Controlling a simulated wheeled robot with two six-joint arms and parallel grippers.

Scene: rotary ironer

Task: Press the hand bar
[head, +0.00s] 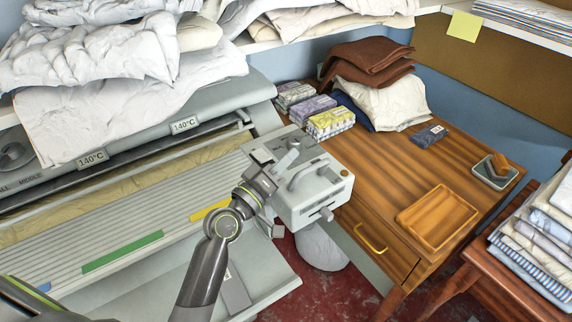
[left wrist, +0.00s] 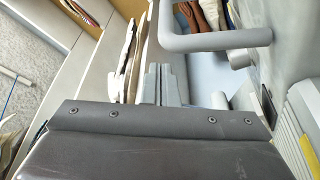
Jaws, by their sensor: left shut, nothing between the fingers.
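The hand bar (head: 303,173) is a grey U-shaped bar on top of the light grey control box at the right end of the ironer. In the left wrist view the bar (left wrist: 215,41) crosses the upper right, large and close. My left gripper (head: 291,147) is over the control box, just left of the bar in the head view. Its shut fingers (left wrist: 160,86) point past the bar's left end in the left wrist view, with nothing between them. I cannot tell whether they touch the bar. My right gripper is not in view.
The control box (head: 316,194) has knobs on its right side. A wooden table (head: 400,165) with boxes, folded cloths and a wooden tray (head: 437,217) stands to the right. A chair with folded linen is at far right.

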